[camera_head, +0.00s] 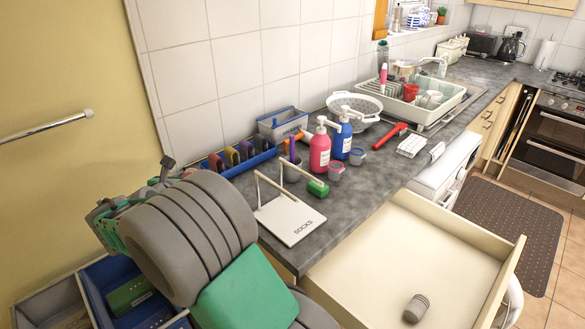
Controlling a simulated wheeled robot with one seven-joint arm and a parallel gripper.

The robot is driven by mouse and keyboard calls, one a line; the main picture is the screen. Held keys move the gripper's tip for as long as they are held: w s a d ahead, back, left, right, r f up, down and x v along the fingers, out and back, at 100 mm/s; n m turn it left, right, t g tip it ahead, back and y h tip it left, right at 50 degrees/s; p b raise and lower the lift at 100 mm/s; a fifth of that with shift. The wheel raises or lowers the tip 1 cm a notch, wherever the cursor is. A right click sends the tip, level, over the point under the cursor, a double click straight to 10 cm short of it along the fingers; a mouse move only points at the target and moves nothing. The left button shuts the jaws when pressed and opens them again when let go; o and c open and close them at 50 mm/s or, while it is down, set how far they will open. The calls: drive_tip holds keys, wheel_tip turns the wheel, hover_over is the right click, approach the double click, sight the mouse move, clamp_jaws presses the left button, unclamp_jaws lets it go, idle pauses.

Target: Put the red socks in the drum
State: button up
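I cannot make out any red socks. A white board (290,221) lettered "SOCKS", with a thin raised frame, lies near the counter's front edge and looks bare. The drum is not visible; a white appliance front (446,168) under the counter is seen only in part, and a white curved rim at the lower right is cut off by the open drawer. My grey and green arm fills the lower left. No fingertips of my gripper can be made out past its links.
An open drawer (395,262) juts out at the lower right with a small grey-brown cylinder (416,308) inside. The counter holds a pink bottle (320,152), a blue bottle (342,138), a white colander (354,108) and a red handled item (389,136). Blue bins (132,297) stand at the lower left.

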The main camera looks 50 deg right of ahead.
drive_tip(key=s+d+m+g+h+p, duration=0.1)
drive_tip(key=s+d+m+g, duration=0.35)
drive_tip(key=d, duration=0.75)
drive_tip(key=s+d+m+g+h+p, duration=0.1)
drive_tip(key=s+d+m+g+h, duration=0.25)
drive_tip(key=d, duration=0.85)
drive_tip(key=shift+g+y, duration=0.7)
drive_tip(key=shift+y, duration=0.25)
drive_tip(key=f, duration=1)
drive_tip(key=shift+w+d+f, duration=0.1)
drive_tip(key=shift+w+d, duration=0.15)
drive_tip(key=shift+w, duration=0.05)
drive_tip(key=shift+f, duration=0.25)
drive_tip(key=o, duration=1.3)
drive_tip(key=shift+o, duration=0.2)
